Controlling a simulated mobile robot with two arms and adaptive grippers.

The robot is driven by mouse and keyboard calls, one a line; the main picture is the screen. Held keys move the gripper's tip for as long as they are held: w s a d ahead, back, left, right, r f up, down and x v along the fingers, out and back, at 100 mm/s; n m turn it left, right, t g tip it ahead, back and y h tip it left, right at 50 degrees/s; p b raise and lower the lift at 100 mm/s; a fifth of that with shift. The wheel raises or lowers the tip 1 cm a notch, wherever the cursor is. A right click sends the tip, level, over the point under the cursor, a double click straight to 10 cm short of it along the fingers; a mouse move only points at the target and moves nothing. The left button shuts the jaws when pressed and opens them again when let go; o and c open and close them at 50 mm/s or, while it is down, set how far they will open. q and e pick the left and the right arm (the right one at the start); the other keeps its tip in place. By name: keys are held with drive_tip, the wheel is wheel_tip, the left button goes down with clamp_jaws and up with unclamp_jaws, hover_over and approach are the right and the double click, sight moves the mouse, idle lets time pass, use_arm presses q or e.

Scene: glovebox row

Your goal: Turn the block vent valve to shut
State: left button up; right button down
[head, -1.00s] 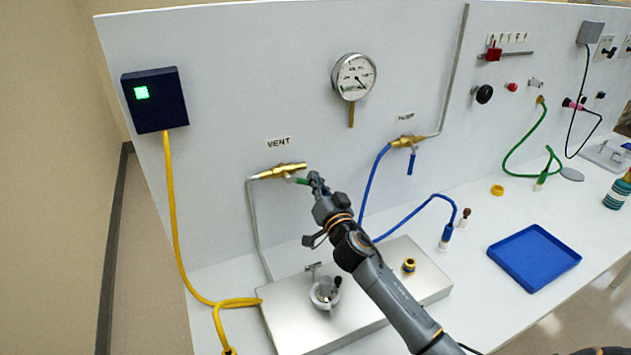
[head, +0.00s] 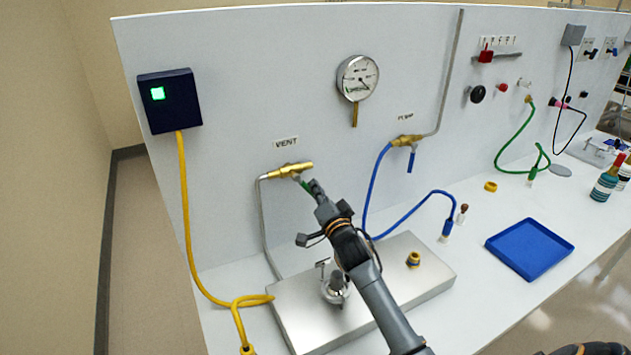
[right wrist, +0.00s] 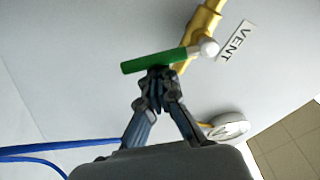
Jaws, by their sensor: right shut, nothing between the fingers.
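The brass vent valve (head: 290,170) sits on the white panel under the VENT label (head: 286,142). Its green lever (head: 304,185) slants down to the right, partly hidden by my right gripper (head: 313,187). In the right wrist view the green lever (right wrist: 150,63) runs from a pale pivot on the brass body (right wrist: 203,28). My right gripper (right wrist: 158,74) is shut, with its fingertips together against or very near the lever's side, holding nothing. My left gripper is not in view.
A pressure gauge (head: 357,78) and the pump valve (head: 407,140), its blue lever hanging down, are to the right. A metal block (head: 395,290) with fittings lies below. A yellow cable (head: 188,230) hangs at left. A blue tray (head: 529,248) lies on the bench.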

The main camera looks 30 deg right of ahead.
drive_tip(key=m, duration=0.1)
drive_tip(key=f+m+p, duration=0.1)
drive_tip(key=m, duration=0.1)
drive_tip(key=a+m, duration=0.1)
drive_tip(key=shift+a+f+m+g, duration=0.1)
drive_tip(key=shift+f+m+g, duration=0.25)
drive_tip(key=shift+m+g, duration=0.05)
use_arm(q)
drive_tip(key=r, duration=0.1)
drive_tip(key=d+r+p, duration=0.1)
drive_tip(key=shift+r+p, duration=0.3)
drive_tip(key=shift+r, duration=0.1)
use_arm(e)
drive_tip(key=m, duration=0.1)
drive_tip(key=a+m, duration=0.1)
drive_tip(key=m, duration=0.1)
drive_tip(key=shift+w+a+f, duration=0.1)
drive_tip(key=shift+a+f, duration=0.2)
drive_tip(key=shift+f, duration=0.1)
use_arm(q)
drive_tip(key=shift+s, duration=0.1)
use_arm(e)
drive_tip(key=shift+d, duration=0.1)
